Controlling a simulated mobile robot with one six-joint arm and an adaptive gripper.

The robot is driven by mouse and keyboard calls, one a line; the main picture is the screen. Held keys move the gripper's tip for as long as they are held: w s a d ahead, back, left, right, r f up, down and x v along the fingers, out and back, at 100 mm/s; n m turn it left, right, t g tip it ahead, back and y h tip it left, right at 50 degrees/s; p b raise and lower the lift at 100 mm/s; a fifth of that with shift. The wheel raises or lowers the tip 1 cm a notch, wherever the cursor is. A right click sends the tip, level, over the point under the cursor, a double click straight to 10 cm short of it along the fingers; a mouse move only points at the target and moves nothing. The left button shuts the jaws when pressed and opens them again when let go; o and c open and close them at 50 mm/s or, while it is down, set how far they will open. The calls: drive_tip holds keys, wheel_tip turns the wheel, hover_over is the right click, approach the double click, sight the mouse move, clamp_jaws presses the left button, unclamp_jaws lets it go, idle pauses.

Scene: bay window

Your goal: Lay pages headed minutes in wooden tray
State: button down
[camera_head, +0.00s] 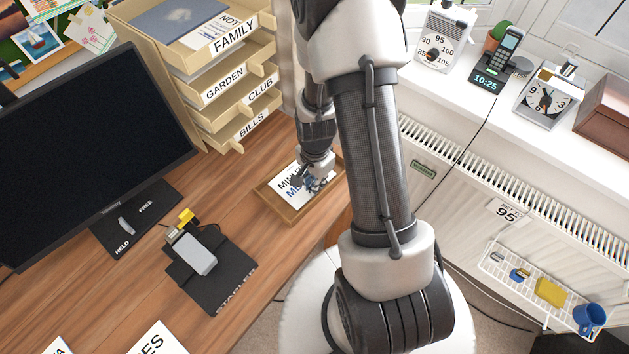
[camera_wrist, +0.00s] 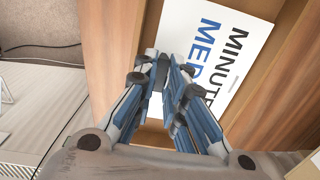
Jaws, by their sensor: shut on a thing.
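The white pages (camera_head: 290,184) headed MINUTES, with a blue line starting "ME" below, are over the wooden tray (camera_head: 266,198) on the desk's right part. They lie flat or nearly so, within the tray's outline; I cannot tell whether they touch its floor. My gripper (camera_head: 317,184) points down at the pages' right part and is shut on them. In the wrist view the pages (camera_wrist: 212,45) show beyond my gripper (camera_wrist: 172,88), whose fingers cover part of them. The tray's brown wood (camera_wrist: 266,140) shows beside the pages.
A tiered letter rack (camera_head: 195,65), labelled FAMILY, GARDEN, CLUB and BILLS, stands behind the tray. A monitor (camera_head: 90,145) and a black device (camera_head: 212,275) stand left. Another sheet (camera_head: 158,340) ending "ES" lies at the front. A radiator (camera_head: 500,180) is at right.

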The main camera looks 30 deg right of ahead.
drive_tip(key=shift+f, duration=0.1)
drive_tip(key=c, duration=1.6)
unclamp_jaws()
drive_tip(key=shift+o, duration=0.2)
drive_tip(key=shift+s+r+p, duration=0.1)
drive_tip(key=shift+r+p, duration=2.65)
drive_tip(key=shift+r, duration=0.8)
